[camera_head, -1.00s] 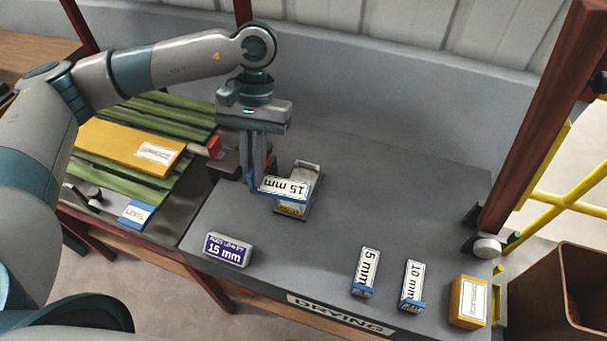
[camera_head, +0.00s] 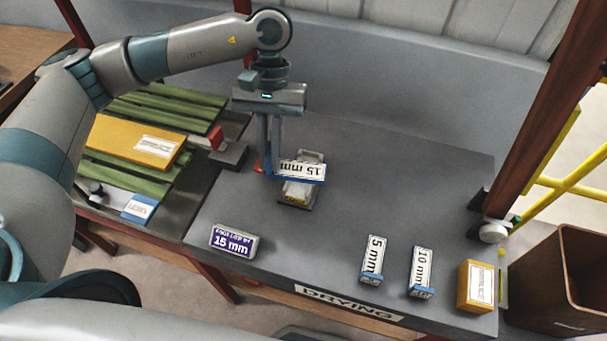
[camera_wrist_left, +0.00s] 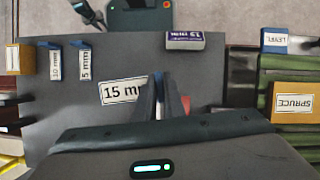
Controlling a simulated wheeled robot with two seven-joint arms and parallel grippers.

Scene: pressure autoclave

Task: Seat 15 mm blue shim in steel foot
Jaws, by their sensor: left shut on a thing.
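The 15 mm blue shim (camera_head: 303,171), with a white label face and blue edge, is in my left gripper (camera_head: 270,172), which is shut on its left end. In the left wrist view the shim (camera_wrist_left: 120,91) sticks out to the left of the fingers (camera_wrist_left: 163,90). The steel foot (camera_head: 298,198) stands on the grey table, and the shim shows over its middle in the head view. I cannot tell whether the shim touches it. In the wrist view the foot is hidden. My right gripper does not show.
A purple-labelled 15 mm block (camera_head: 234,241) lies front left. The 5 mm shim (camera_head: 373,260), 10 mm shim (camera_head: 421,272) and a yellow block (camera_head: 477,287) stand front right. A red-ended dark clamp (camera_head: 228,151) is left of the gripper. The table's right middle is clear.

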